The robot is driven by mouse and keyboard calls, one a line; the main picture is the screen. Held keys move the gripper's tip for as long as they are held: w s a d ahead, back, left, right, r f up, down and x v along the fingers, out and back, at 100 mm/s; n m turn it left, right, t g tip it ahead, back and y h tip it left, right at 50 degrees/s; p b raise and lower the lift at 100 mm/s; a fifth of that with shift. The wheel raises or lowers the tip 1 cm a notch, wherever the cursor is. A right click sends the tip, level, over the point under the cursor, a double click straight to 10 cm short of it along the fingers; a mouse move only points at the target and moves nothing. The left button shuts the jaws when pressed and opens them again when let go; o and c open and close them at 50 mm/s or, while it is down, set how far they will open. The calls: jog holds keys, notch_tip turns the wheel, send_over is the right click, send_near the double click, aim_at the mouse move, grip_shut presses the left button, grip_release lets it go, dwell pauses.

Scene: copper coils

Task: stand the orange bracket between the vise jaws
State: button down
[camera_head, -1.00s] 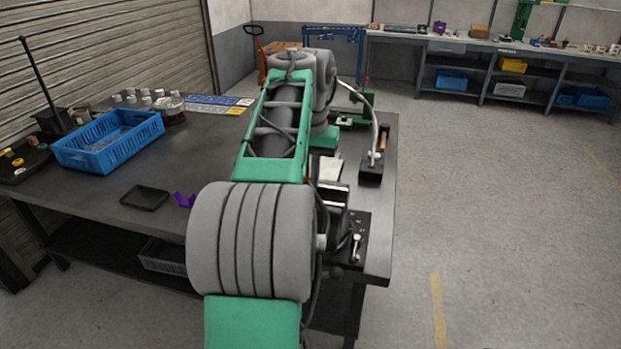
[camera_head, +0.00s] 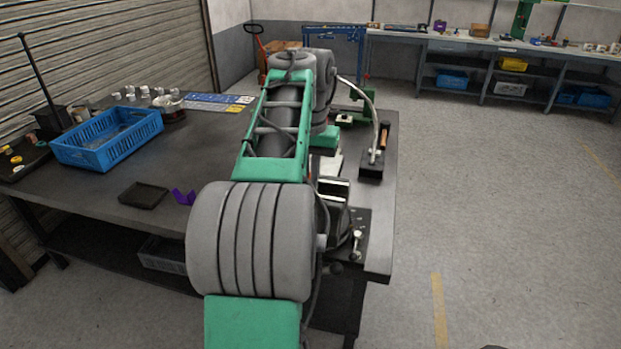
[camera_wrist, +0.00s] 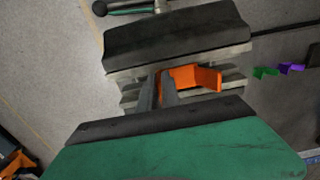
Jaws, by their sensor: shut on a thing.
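The orange bracket (camera_wrist: 192,77) shows in the wrist view at my gripper (camera_wrist: 159,78), whose two grey fingers are closed on its left part. The bracket's right part sticks out to the right of the fingers. The vise (camera_wrist: 176,38) lies just beyond, with a dark block and a pale metal jaw edge. Another pale jaw strip (camera_wrist: 225,84) shows behind and below the bracket. The bracket appears over or in the gap between the jaws; I cannot tell how deep it sits. In the head view my arm hides the gripper and most of the bracket, and the vise (camera_head: 336,190) is partly visible.
A purple bracket (camera_head: 183,197) and a black tray (camera_head: 143,195) lie left of my arm on the bench. A blue crate (camera_head: 108,140) stands farther left. A black stand with a curved pale stalk (camera_head: 372,160) is beyond the vise. A green piece (camera_wrist: 265,72) lies right in the wrist view.

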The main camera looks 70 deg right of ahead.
jog(key=shift+f+b, duration=0.45)
dwell(0.8)
jog(key=c, duration=1.5)
grip_release()
jog(key=shift+r, duration=0.1)
notch_tip(320, 180, up, 8)
jog(key=p, duration=0.8)
